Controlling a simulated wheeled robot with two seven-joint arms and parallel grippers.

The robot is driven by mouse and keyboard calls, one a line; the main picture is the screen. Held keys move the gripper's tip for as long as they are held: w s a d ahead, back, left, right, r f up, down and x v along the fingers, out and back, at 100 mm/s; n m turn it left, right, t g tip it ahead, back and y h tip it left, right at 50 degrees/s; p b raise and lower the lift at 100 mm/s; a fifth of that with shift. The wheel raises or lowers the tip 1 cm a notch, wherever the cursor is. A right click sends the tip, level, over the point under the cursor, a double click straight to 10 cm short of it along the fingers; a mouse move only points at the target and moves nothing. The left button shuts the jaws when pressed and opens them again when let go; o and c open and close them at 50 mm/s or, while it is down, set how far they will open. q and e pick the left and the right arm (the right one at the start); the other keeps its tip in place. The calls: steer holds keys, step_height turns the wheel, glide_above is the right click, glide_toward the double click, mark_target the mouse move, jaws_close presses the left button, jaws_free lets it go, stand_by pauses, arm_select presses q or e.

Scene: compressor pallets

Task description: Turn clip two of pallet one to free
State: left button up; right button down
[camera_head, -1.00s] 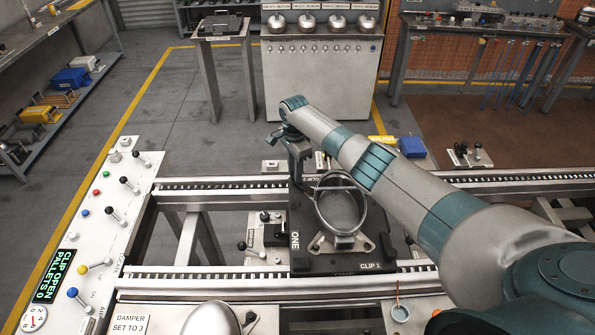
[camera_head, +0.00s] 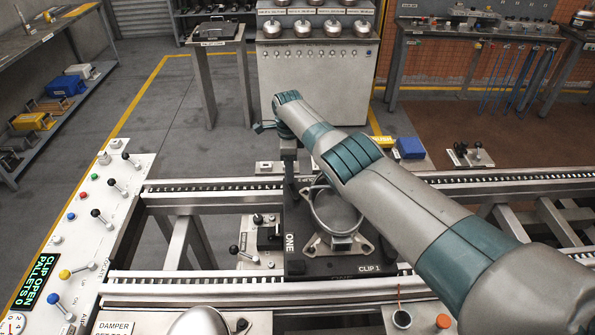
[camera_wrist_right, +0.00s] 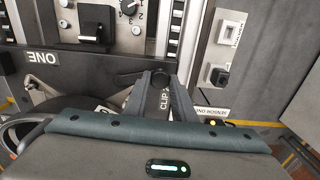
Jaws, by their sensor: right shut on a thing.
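Pallet one (camera_head: 296,268) is a dark plate marked ONE on the rails, with a round metal shell (camera_head: 335,212) on it. A CLIP 1 label shows at its front right corner. My right gripper (camera_head: 289,178) reaches down at the pallet's back left corner. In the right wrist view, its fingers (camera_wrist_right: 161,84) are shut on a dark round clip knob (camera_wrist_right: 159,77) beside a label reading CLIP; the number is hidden. The clip's turn angle cannot be told. My left gripper is not in view.
The control panel (camera_head: 88,236) at left has several levers and a display reading CLIP OPEN PALLETS 0. A black lever unit (camera_head: 268,236) stands just left of the pallet. A blue box (camera_head: 410,148) lies behind the rear rail (camera_head: 220,186).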

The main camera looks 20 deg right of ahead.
steer(key=shift+m, duration=1.6)
steer(key=c, duration=1.5)
jaws_free()
steer(key=shift+o, duration=0.2)
steer(key=shift+p, duration=0.3)
steer(key=shift+r+p, duration=0.6)
steer(key=shift+r, duration=0.25)
step_height(320, 180, up, 5)
steer(key=shift+f+p, duration=0.2)
steer(key=shift+p, duration=0.8)
step_height(320, 180, up, 11)
steer(key=b, duration=0.2)
steer(key=shift+b, duration=0.4)
